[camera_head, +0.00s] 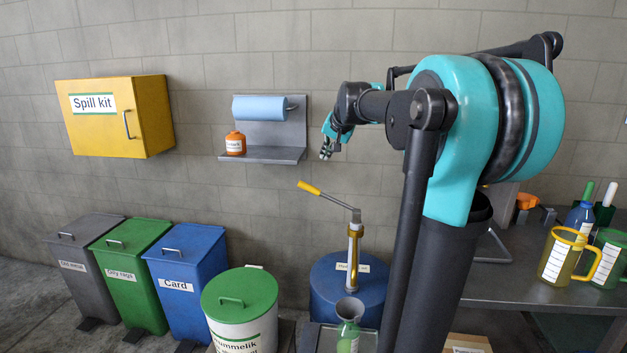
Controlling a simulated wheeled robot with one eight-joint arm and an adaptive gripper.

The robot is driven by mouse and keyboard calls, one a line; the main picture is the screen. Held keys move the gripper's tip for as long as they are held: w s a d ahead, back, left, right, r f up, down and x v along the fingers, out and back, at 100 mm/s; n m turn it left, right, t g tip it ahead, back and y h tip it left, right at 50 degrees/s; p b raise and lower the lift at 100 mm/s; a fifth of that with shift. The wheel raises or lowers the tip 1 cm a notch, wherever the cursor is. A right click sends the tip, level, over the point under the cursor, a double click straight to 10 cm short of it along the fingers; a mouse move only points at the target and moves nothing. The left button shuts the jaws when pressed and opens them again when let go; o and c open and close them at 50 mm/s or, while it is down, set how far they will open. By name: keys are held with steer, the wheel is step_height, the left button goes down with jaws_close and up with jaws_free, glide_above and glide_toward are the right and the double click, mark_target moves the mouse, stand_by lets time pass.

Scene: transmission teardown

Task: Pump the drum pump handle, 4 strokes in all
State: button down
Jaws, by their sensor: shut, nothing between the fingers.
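The drum pump (353,250) stands upright on the blue drum (331,287). Its lever handle rises to the left and ends in a yellow grip (309,187). My gripper (326,152) is above and slightly right of the yellow grip in the picture, pointing down. Its fingers look closed with nothing in them. A gap shows between the fingertips and the handle, so they are apart. A green-and-grey jug or bottle (348,325) stands in front of the drum, below the pump. The lower part of the drum is partly hidden by it and by my arm.
A wall shelf (262,154) with a blue paper roll (260,107) and an orange jar (235,143) is behind my gripper. Bins (187,265) and a green-lidded drum (240,293) stand left. A bench (520,275) with jugs is at right.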

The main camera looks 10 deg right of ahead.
glide_above(310, 187)
steer(key=d, duration=0.3)
step_height(310, 187, down, 7)
steer(key=shift+s+f, duration=0.1)
steer(key=shift+f, duration=0.05)
steer(key=f, duration=0.1)
steer(key=a+f, duration=0.1)
steer(key=f, duration=0.1)
steer(key=shift+a, duration=0.3)
steer(key=shift+a+f, duration=0.15)
steer(key=shift+f, duration=0.35)
steer(key=shift+a+f+h, duration=0.3)
steer(key=shift+a+f, duration=0.25)
steer(key=shift+f, duration=0.05)
step_height(310, 187, down, 10)
steer(key=a+n+g+h, duration=0.2)
steer(key=h, duration=0.2)
steer(key=shift+w+a+r+h, duration=0.25)
steer(key=shift+w+a+h, duration=0.15)
steer(key=shift+w, duration=0.05)
